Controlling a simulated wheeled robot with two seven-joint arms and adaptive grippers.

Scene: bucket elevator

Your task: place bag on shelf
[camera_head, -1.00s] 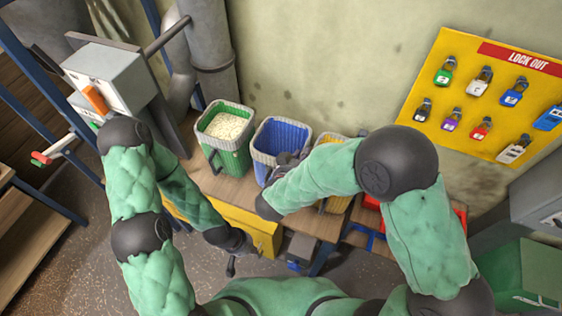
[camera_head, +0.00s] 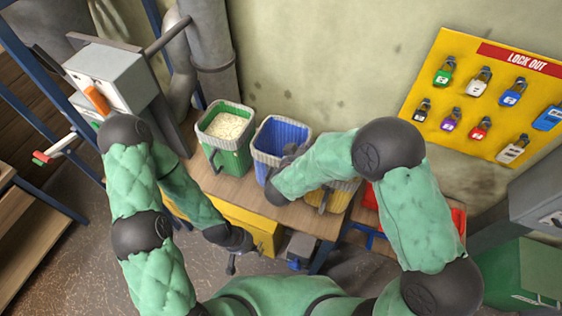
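No item clearly recognisable as a bag shows; three basket-like containers stand in a row. The green one (camera_head: 233,160) is filled with white pellets. The blue one (camera_head: 272,143) looks empty where its inside shows. The yellow one (camera_head: 342,196) is mostly behind my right arm. My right gripper (camera_head: 286,163) is at the blue container's right front side, largely covered by my forearm, so its fingers and any contact are unclear. My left gripper (camera_head: 232,264) hangs low in front of the bench, small and dark, its fingers pointing down. A wooden shelf (camera_head: 30,232) stands at the far left.
The containers stand on a wooden bench (camera_head: 300,218) with a yellow front. A grey machine (camera_head: 112,78) stands behind at left, beside blue posts. A lock-out board (camera_head: 470,100) hangs on the wall. A green bin (camera_head: 520,272) is at lower right. Floor between shelf and bench is open.

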